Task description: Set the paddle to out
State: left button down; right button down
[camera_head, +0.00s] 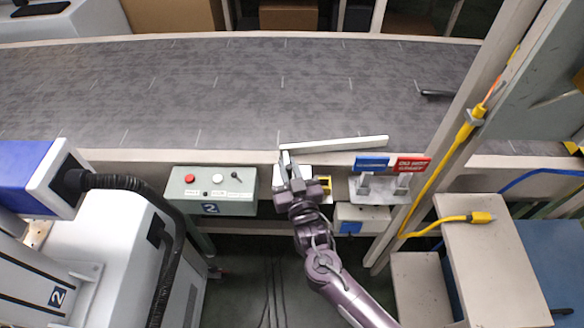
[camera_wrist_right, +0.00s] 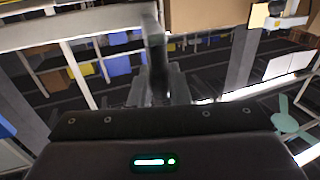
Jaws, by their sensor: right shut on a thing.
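The paddle is a long white bar (camera_head: 345,144) lying along the near edge of the grey conveyor belt, tilted slightly up to the right. My right gripper (camera_head: 290,172) is at its left end, on the near side of the belt, shut on what looks like the paddle's handle. In the right wrist view a blurred grey upright piece (camera_wrist_right: 155,65) stands between the fingers of the gripper; the exact contact is hard to make out. The gripper hides part of the mount below. My left gripper is not in view.
A control box (camera_head: 211,188) with red and white buttons stands left of my gripper. Blue and red tags (camera_head: 398,164) sit on a white holder to the right. A grey post (camera_head: 440,135) with a yellow cable rises further right. The belt (camera_head: 200,90) is mostly clear.

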jog(key=shift+s+a+r, duration=0.1)
jog(key=shift+s+a, duration=0.05)
jog(key=shift+a, duration=0.45)
jog(key=c, duration=1.8)
grip_release()
jog(key=o, duration=0.4)
jog(key=shift+a, duration=0.15)
jog(key=shift+c, duration=0.2)
jog(key=shift+d, duration=0.25)
jog(key=b+v, duration=0.1)
jog(key=v, duration=0.6)
jog(key=shift+s, duration=0.3)
jog(key=shift+d, duration=0.15)
